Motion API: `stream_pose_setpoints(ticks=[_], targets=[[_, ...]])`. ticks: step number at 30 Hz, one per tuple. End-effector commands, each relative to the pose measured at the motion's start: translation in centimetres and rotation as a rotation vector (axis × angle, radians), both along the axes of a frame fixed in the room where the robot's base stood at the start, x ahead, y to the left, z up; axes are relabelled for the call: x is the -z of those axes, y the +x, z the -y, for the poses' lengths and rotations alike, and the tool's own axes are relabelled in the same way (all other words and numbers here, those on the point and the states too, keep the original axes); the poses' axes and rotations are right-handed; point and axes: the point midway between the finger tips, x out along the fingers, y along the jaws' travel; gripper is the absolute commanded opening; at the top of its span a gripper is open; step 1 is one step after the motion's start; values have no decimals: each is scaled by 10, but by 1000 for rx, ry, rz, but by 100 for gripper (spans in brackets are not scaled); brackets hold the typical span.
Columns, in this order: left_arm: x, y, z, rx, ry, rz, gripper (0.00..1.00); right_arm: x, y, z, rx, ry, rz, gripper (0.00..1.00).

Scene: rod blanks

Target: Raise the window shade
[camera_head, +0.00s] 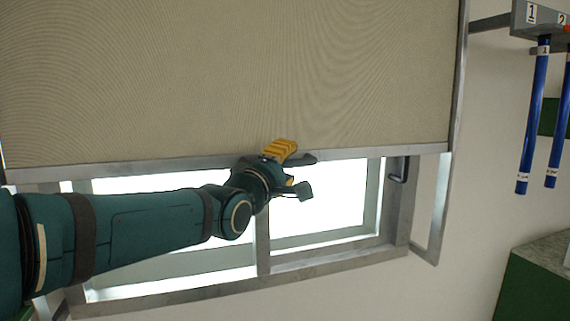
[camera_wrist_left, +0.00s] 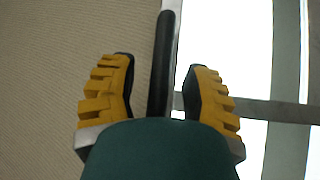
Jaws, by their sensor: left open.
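The beige window shade (camera_head: 230,80) covers the upper part of the window and ends in a grey metal bottom bar (camera_head: 390,151). Bright glass shows below the bar. A dark handle (camera_head: 304,159) sits at the bar. My left gripper (camera_head: 286,168) is at the handle, with one yellow finger in front of the shade and the other below the bar. In the left wrist view the black handle (camera_wrist_left: 161,65) stands between the open fingers (camera_wrist_left: 165,90), with gaps visible on both sides. My right gripper is not in view.
The metal window frame (camera_head: 330,256) has a dark latch (camera_head: 399,170) at its right. Blue rods (camera_head: 533,120) hang from a numbered rack (camera_head: 530,18) at the upper right. A green cabinet (camera_head: 535,290) stands at the lower right.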

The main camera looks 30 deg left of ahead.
Motion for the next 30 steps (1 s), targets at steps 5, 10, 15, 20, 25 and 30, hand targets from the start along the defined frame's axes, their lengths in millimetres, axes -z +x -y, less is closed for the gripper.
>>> stream_pose_setpoints(ticks=[5,10,15,20,25,30], targets=[[0,0,0,0,0,0,48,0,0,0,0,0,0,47],[0,0,0,0,0,0,12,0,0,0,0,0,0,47],[0,0,0,0,0,0,0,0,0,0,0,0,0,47],[0,0,0,-1,0,1,0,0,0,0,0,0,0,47],[-6,0,0,0,0,2,0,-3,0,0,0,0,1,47],[-32,0,0,2,-1,5,0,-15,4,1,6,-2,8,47]])
